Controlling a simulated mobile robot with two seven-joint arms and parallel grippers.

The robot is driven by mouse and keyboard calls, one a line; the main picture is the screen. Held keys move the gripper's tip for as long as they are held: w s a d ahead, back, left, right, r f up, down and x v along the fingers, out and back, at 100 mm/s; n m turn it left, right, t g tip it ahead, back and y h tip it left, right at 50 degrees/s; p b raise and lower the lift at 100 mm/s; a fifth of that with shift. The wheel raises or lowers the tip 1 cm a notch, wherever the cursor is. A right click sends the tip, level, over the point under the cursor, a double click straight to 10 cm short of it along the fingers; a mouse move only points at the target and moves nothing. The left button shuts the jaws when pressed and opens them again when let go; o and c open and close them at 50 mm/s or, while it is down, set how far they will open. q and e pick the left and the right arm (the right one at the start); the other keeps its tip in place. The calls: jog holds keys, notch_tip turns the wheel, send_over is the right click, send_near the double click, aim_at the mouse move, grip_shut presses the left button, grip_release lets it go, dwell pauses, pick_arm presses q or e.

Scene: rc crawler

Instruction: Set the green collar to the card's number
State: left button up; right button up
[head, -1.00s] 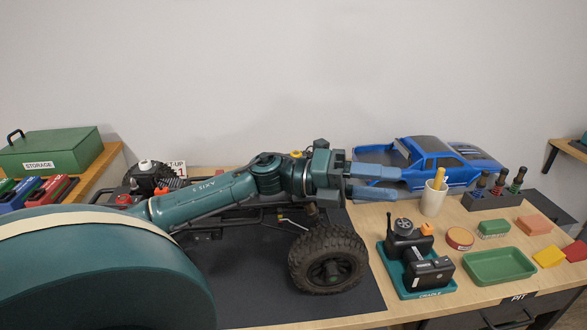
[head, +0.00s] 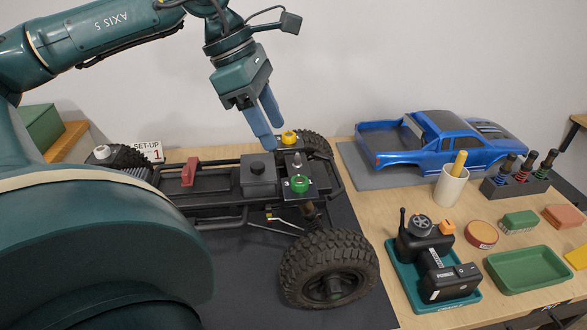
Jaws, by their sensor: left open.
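The green collar (head: 299,184) sits on top of a shock tower on the crawler chassis (head: 221,196), near the front wheel. The set-up card (head: 149,151) stands at the back left and shows a red 1. A yellow collar (head: 289,138) sits on the far side of the chassis, and a white one (head: 102,152) is at the back left. My left gripper (head: 268,144) points down above the chassis, just left of the yellow collar and up and left of the green one. Its blue fingers are a little apart and hold nothing. My right gripper is out of view.
A blue truck body (head: 437,142) lies on a grey mat at the back right. A white cup (head: 451,186), a transmitter in its teal cradle (head: 404,283) and a green tray (head: 527,269) stand right of the chassis. A big tyre (head: 329,268) is in front.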

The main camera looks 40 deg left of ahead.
aim_at(298, 180)
pick_arm(q)
jog(key=p+x, duration=0.1)
jog(key=x, duration=0.6)
jog(key=shift+w+d+f, duration=0.1)
jog(key=shift+d+f, duration=0.1)
jog(key=shift+f, duration=0.05)
jog(key=shift+w+f, duration=0.1)
jog(key=shift+f, duration=0.1)
jog(key=shift+p+x, duration=0.35)
jog(key=shift+x, duration=0.55)
jog(key=shift+c, duration=0.4)
jog(key=shift+f, duration=0.1)
jog(key=c, duration=0.9)
